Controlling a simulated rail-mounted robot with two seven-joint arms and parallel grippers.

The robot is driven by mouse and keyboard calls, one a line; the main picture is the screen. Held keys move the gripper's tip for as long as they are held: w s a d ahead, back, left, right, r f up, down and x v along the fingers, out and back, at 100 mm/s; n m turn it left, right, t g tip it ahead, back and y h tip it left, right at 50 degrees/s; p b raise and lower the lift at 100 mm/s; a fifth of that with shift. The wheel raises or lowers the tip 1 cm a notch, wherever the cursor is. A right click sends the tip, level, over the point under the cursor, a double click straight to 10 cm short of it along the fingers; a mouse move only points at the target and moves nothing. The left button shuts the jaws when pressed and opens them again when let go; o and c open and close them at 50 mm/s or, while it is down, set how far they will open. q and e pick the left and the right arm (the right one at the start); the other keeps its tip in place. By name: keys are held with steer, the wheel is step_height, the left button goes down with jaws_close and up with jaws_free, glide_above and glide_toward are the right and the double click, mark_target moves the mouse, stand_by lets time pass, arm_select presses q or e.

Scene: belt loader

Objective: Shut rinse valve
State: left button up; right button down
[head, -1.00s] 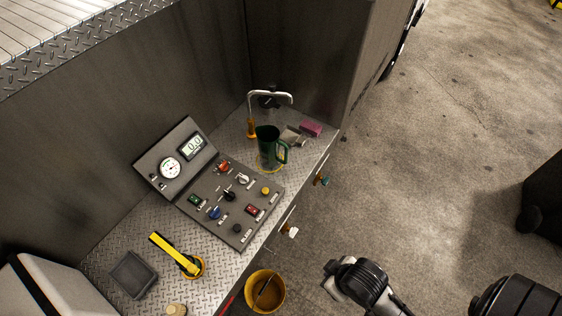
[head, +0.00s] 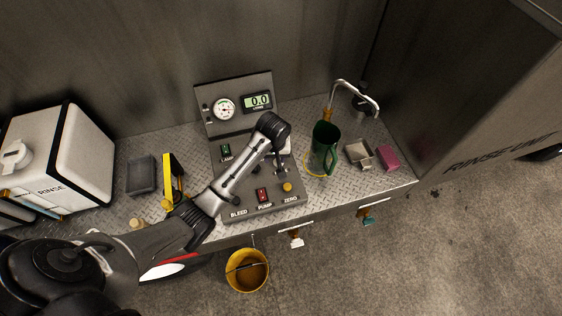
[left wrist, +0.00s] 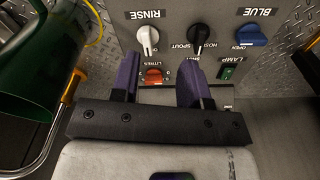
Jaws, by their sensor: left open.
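The control panel (head: 262,207) lies on the bench, and my left arm crosses it. In the left wrist view the panel is upside down. The white rinse valve knob (left wrist: 147,38) sits beside its RINSE label, its handle pointing down the picture; its end markings are too small to read. In the head view my arm seems to hide it. My left gripper (left wrist: 160,82) is open and empty above the panel, its two dark fingers apart. My right gripper is out of view.
The black hose/spout knob (left wrist: 200,33) and blue lever (left wrist: 250,36) are close beside the rinse knob. A yellow bucket (head: 247,270) is below the bench.

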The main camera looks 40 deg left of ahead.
arm_select(q)
steer(key=w+a+r+n+b, duration=0.1)
steer(key=w+a+r+n, duration=0.15)
steer(key=w, duration=0.35)
steer(key=shift+n+g+h, duration=0.25)
steer(key=shift+g+h, duration=0.05)
steer(key=f, duration=1.2)
steer(key=shift+s+a+f+b, duration=0.1)
steer(key=shift+s+a+b, duration=0.2)
steer(key=shift+b, duration=0.1)
steer(key=shift+f, duration=0.75)
jaws_close()
